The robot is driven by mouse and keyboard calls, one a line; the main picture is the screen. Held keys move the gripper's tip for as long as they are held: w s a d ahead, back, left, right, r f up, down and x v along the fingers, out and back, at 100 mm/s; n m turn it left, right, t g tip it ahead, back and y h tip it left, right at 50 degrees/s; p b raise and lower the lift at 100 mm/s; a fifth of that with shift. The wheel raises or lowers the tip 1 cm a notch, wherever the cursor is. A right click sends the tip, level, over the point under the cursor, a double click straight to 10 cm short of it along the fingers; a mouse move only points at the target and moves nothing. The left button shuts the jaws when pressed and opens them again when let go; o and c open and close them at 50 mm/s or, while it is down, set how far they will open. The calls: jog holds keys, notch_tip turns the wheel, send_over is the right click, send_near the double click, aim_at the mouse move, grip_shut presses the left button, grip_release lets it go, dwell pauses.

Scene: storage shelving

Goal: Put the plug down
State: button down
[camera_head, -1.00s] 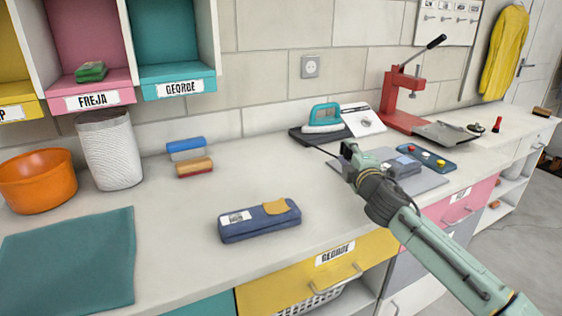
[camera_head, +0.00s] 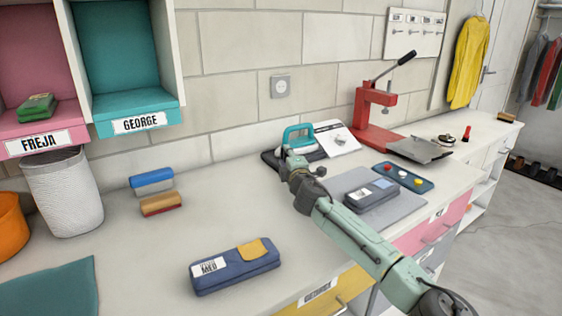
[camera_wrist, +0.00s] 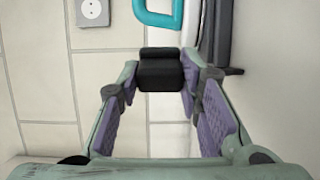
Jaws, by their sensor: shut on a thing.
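My gripper (camera_wrist: 160,78) is shut on the plug (camera_wrist: 161,70), a black block held between its fingertips in the wrist view.
A grey mat (camera_head: 400,208) with a blue-grey case (camera_head: 371,195) lies right of my gripper, by a blue tray (camera_head: 420,183). A red press (camera_head: 367,115) stands behind. A blue pencil case (camera_head: 235,266) lies in front. The counter (camera_head: 130,250) is clear around it.

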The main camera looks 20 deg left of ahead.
jog(key=shift+w+a, duration=0.4)
jog(key=shift+a, duration=0.25)
jog(key=shift+w+a, duration=0.35)
jog(key=shift+a, duration=0.25)
notch_tip(320, 180, down, 3)
jog(key=shift+w+f+p, duration=0.1)
jog(key=shift+f+p, duration=0.1)
jog(key=shift+p, duration=0.6)
jog(key=shift+f, duration=0.15)
jog(key=shift+f+b, duration=0.35)
jog(key=shift+f, duration=0.3)
